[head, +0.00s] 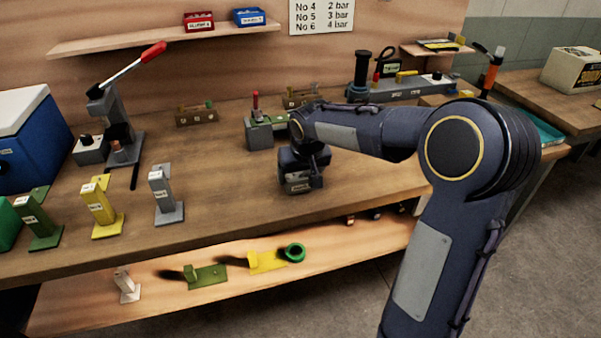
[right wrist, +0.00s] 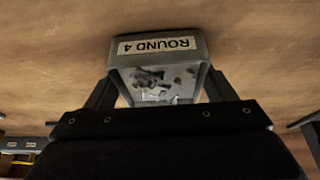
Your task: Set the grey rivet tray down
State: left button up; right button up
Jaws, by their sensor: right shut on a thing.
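The grey rivet tray (right wrist: 159,63) is between the fingers of my right gripper (right wrist: 160,92) in the right wrist view. Its label reads "ROUND 4", upside down there, and several small metallic rivets lie inside. In the head view the grey tray (head: 300,187) shows under my right gripper (head: 303,170), over the middle of the wooden bench (head: 230,190). The gripper is shut on the tray and hides part of it. I cannot tell whether the tray's bottom touches the bench. My left gripper is not in view.
Green, yellow and grey labelled stands (head: 165,195) line the front left of the bench. A lever press (head: 118,120) and blue box (head: 30,140) stand behind. A fixture with a red handle (head: 262,130) is just behind the tray. Bare bench lies left of the tray.

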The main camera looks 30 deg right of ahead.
jog(key=shift+f, duration=0.2)
jog(key=o, duration=1.1)
jog(key=shift+r, duration=0.15)
